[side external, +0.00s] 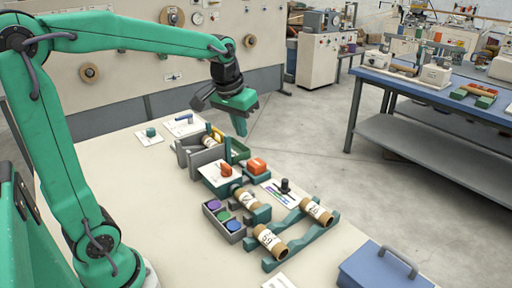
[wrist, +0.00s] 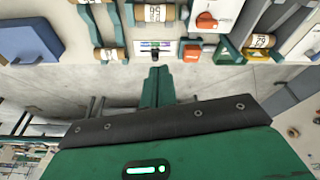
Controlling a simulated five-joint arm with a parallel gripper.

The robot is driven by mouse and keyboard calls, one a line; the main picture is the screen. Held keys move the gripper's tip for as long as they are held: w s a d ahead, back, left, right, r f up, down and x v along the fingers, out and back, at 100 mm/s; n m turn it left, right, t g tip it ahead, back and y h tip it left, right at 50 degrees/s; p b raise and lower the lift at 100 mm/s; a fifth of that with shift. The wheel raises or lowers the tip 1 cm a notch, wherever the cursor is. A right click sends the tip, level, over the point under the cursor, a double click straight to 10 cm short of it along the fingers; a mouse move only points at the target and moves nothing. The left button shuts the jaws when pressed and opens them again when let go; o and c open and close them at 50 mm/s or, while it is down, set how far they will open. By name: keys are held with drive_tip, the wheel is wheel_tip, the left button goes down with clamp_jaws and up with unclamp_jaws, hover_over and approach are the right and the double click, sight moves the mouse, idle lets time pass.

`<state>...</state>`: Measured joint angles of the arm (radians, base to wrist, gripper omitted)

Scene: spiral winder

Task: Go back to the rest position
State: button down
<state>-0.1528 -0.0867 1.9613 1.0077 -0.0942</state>
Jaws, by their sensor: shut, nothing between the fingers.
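My green arm reaches from the left over the table in the side external view. My gripper (side external: 241,124) hangs above the table's far edge, just behind the grey bin group. Its fingers are shut and empty. In the wrist view my gripper (wrist: 157,75) shows two green fingers together, pointing toward the table edge, with nothing between them. The fingers appear clear of the objects on the table.
Cardboard tubes (side external: 270,240) lie on green racks. Several coloured caps sit in a grey tray (side external: 235,237). A blue bench (side external: 430,85) stands apart at right.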

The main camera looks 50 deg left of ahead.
drive_tip(key=s+d+f+m+t, duration=0.1)
drive_tip(key=s+d, duration=0.4)
drive_tip(key=s, duration=1)
drive_tip(key=shift+s+d+f+m+t, duration=0.2)
drive_tip(key=shift+s+d+m+t, duration=0.15)
drive_tip(key=shift+m+t, duration=0.5)
